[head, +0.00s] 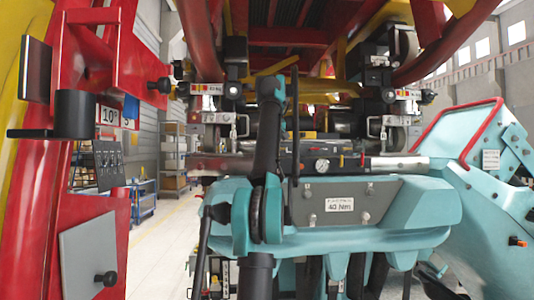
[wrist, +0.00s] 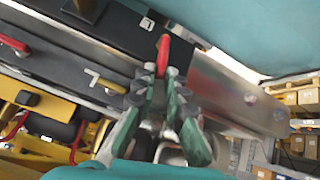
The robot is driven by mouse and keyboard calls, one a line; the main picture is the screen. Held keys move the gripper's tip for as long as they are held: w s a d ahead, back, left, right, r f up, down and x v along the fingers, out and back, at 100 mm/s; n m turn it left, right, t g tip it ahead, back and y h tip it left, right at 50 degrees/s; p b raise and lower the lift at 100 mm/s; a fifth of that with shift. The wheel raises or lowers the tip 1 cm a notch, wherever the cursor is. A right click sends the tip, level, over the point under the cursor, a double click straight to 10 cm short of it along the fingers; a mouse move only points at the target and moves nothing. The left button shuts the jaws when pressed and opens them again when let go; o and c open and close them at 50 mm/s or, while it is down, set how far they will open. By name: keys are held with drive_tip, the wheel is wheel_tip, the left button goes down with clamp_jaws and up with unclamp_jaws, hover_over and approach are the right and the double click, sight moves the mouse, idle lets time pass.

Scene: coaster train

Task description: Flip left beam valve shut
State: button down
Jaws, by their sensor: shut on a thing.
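In the wrist view my gripper (wrist: 158,80) is shut on a red lever (wrist: 163,52), which sticks out between its fingertips. The lever sits at the dark and silver beam (wrist: 228,88), close to where the dark part meets the bare metal. I take it for the valve handle; its valve body is hidden by the fingers. In the head view the beam (head: 230,164) runs across behind my teal arm. My gripper and the red lever cannot be made out there.
A round gauge (head: 321,165) sits mid-beam. A teal tray (head: 390,206) marked 40 Nm is in front. A red column (head: 35,190) with brackets stands at left. Open floor (head: 160,245) shows beyond it.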

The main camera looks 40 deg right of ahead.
drive_tip(key=shift+s+d+m+t+y, duration=0.4)
drive_tip(key=shift+d+t+y, duration=0.15)
drive_tip(key=shift+y, duration=0.25)
drive_tip(key=shift+d, duration=0.1)
drive_tip(key=c, duration=1.6)
unclamp_jaws()
